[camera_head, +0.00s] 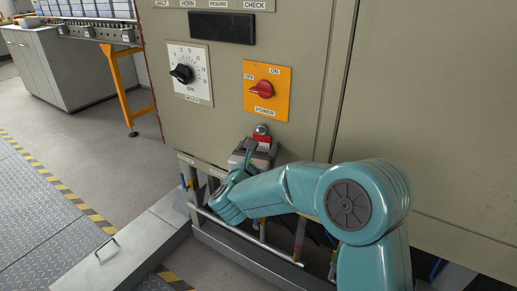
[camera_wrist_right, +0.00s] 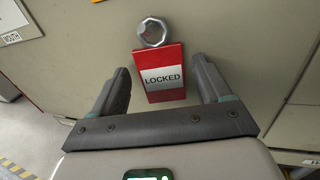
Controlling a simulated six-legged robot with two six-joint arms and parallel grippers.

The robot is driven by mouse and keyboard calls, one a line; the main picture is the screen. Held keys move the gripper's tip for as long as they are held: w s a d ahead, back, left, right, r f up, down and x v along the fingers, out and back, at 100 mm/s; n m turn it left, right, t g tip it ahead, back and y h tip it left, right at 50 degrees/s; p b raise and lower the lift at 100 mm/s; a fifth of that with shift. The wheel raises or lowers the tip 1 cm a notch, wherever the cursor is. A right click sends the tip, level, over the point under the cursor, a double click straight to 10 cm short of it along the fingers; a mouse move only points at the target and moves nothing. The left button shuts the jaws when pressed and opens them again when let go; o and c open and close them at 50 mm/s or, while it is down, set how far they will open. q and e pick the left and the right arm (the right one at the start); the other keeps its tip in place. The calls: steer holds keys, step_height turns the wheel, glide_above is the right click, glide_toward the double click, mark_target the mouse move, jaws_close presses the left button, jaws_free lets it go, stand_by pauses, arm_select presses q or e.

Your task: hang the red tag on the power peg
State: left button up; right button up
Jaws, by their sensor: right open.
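The red tag (camera_wrist_right: 166,88) with a white LOCKED label is upright against the beige panel in the right wrist view, its top edge just under the silver peg (camera_wrist_right: 152,32). The tag's hole is not visible; the tag appears to hang from the peg. My right gripper (camera_wrist_right: 160,72) is open, its fingers on either side of the tag with gaps. In the head view the tag (camera_head: 262,139) shows under the round peg (camera_head: 261,129), below the orange POWER plate (camera_head: 278,78). My right gripper (camera_head: 254,152) is just below, partly hidden by its arm. My left gripper is out of view.
A red switch knob (camera_head: 262,89) sits above the peg, and a black dial (camera_head: 182,74) is to its left. A metal rail (camera_head: 240,235) runs low along the cabinet.

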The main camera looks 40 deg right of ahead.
steer(key=v, duration=1.6)
steer(key=shift+s+p, duration=0.15)
steer(key=shift+p, duration=0.2)
